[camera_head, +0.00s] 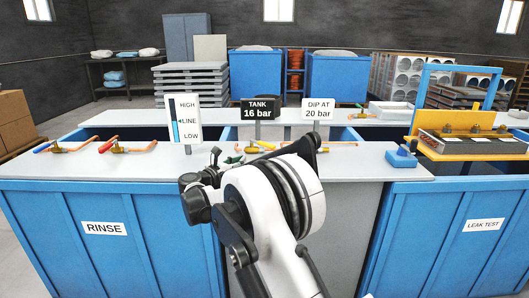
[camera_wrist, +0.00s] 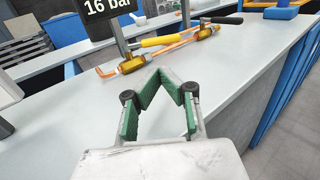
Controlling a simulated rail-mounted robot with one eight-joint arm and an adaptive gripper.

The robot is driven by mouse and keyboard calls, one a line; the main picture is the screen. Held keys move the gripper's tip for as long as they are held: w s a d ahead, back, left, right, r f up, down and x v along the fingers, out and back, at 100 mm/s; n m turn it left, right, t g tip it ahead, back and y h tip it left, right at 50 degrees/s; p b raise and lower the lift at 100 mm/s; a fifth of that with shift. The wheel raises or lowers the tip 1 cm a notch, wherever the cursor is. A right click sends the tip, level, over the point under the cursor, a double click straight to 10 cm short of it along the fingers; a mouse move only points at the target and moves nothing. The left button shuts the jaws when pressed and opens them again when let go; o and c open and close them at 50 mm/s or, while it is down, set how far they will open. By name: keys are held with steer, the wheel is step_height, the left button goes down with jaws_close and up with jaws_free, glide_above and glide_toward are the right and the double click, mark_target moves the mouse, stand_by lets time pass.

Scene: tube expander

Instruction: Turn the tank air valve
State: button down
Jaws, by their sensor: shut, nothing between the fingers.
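In the wrist view, a brass valve (camera_wrist: 138,63) with a yellow lever (camera_wrist: 165,40) sits on the grey bench top, near the foot of the TANK 16 bar sign (camera_wrist: 103,6). In the head view, a yellow lever (camera_head: 264,144) shows below the TANK sign (camera_head: 261,106). My arm hides part of this area.
A DIP AT 20 bar sign (camera_head: 318,107) and a HIGH/LOW gauge board (camera_head: 185,117) stand on the bench. More valves (camera_head: 118,148) lie at the left. A blue block (camera_head: 401,155) and a yellow-framed rig (camera_head: 470,145) are at the right.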

mark_target(266, 146)
steer(key=shift+s+a+h, duration=0.1)
steer(key=shift+s+h, duration=0.15)
steer(key=shift+h, duration=0.05)
steer(key=shift+r+g, duration=0.1)
steer(key=shift+g, duration=0.2)
steer(key=b+x, duration=0.3)
steer(key=x, duration=1.1)
steer(key=shift+r+b, duration=0.1)
steer(key=shift+b, duration=0.3)
